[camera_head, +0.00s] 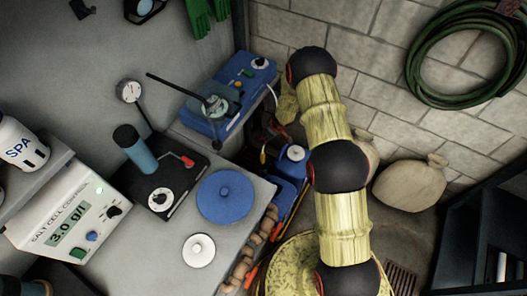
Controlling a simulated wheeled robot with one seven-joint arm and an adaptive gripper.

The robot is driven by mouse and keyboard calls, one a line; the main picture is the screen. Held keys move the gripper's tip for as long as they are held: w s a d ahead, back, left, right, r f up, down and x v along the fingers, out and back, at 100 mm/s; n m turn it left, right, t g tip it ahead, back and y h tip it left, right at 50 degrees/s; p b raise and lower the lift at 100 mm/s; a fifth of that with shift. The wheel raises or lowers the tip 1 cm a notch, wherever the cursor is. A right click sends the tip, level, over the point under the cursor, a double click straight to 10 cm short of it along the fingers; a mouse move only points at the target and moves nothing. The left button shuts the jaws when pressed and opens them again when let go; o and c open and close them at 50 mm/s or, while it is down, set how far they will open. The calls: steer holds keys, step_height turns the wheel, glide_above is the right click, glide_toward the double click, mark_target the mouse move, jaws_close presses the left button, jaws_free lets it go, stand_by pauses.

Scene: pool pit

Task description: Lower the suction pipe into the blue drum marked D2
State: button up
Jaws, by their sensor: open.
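I cannot make out a suction pipe or a D2 marking. A blue container with a white cap (293,154) stands below the counter's right edge, and its full shape is hidden. My yellow and black arm crosses the right of centre. Beyond its far joint, a small dark and red part that looks like my gripper (268,138) sits low behind the counter's edge, left of that container. It is small and partly hidden, with nothing visible held in it.
The grey counter (262,205) carries a blue device with a dark rod (215,103), a black box with a blue cylinder (158,180), a blue disc (225,197) and a white disc (199,250). A tan sack (410,186) and green hose (424,62) are at right.

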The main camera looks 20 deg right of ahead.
mark_target(264, 154)
steer(key=shift+n+g+y, duration=0.4)
steer(key=shift+y, duration=0.4)
steer(key=s+a+f, duration=0.1)
steer(key=f, duration=0.2)
steer(key=s+a+f, duration=0.1)
steer(key=f, duration=0.3)
steer(key=s+a+f, duration=0.1)
steer(key=f, duration=0.3)
steer(key=shift+b+x, duration=1.15)
steer(key=shift+x, duration=2.6)
steer(key=shift+s+d, duration=0.1)
jaws_close()
steer(key=c, duration=0.7)
jaws_free()
steer(key=c, duration=0.4)
steer(key=shift+r, duration=0.1)
